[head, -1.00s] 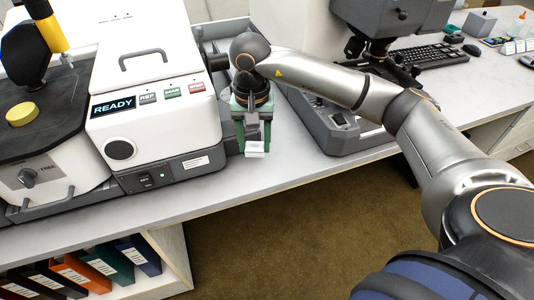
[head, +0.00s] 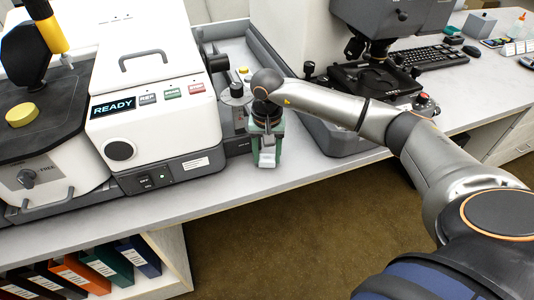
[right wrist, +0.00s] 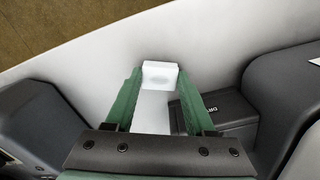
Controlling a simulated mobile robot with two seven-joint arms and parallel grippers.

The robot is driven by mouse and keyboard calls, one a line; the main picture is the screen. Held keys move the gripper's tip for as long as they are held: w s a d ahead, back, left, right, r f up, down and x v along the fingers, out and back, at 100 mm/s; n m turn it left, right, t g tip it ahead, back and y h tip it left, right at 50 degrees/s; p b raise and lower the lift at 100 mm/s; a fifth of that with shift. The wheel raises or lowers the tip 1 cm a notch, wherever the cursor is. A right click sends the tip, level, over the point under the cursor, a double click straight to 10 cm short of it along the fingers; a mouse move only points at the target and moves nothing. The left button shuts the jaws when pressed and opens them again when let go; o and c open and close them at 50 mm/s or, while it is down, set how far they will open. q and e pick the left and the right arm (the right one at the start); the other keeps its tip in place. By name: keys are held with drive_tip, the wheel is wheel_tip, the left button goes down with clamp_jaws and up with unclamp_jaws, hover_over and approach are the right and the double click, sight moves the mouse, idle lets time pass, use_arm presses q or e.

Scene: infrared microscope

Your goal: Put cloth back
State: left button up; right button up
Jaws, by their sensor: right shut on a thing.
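My right gripper (head: 267,156) has green fingers and points down over the bench, just right of the white READY instrument (head: 155,105). It is shut on a small white piece, which looks like the folded cloth (head: 267,161). In the right wrist view the white cloth (right wrist: 161,74) sits between the two green fingertips, with a faint round mark on its face. Pale bench surface shows around it; I cannot tell whether the cloth touches the bench. My left gripper is not in view.
A dark box (right wrist: 220,108) with small lettering lies close beside the right-hand finger in the wrist view. A grey tray (head: 262,52) with small bottles stands behind the gripper. The dark microscope base (head: 340,135) is to the right. The bench's front edge is near.

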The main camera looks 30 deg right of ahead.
sight(267, 158)
drive_tip(key=shift+f, duration=0.15)
drive_tip(key=o, duration=1.2)
wheel_tip(267, 158, up, 12)
drive_tip(key=shift+r, duration=0.2)
